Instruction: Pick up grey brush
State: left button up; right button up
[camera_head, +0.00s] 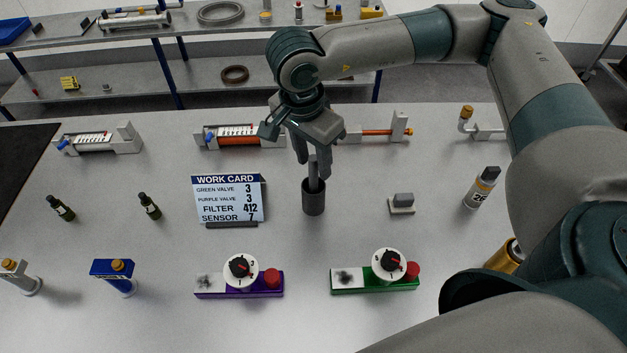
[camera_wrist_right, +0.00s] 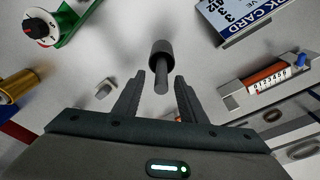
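The grey brush (camera_head: 313,176) stands upright in a dark round holder (camera_head: 314,200) at the middle of the table. Only its handle shows; its lower end is hidden in the holder. My right gripper (camera_head: 314,167) is above the holder, pointing down, with its fingers open around the top of the handle. In the right wrist view the brush handle (camera_wrist_right: 161,82) lies between the two separated fingers (camera_wrist_right: 160,78), with a gap on each side. The holder (camera_wrist_right: 160,52) is just beyond the fingertips. My left gripper is not in view.
A work card (camera_head: 228,200) stands left of the holder, and a small grey block on a white base (camera_head: 402,204) lies to the right. Purple (camera_head: 240,285) and green (camera_head: 375,280) valve units are in front. Gauge units (camera_head: 240,137) line the back.

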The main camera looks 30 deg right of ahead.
aim_at(314, 171)
notch_tip(314, 171, down, 3)
jog(key=shift+w+r+p, duration=0.1)
jog(key=shift+p, duration=0.7)
jog(key=shift+d+f, duration=0.15)
jog(key=shift+f, duration=0.45)
grip_shut()
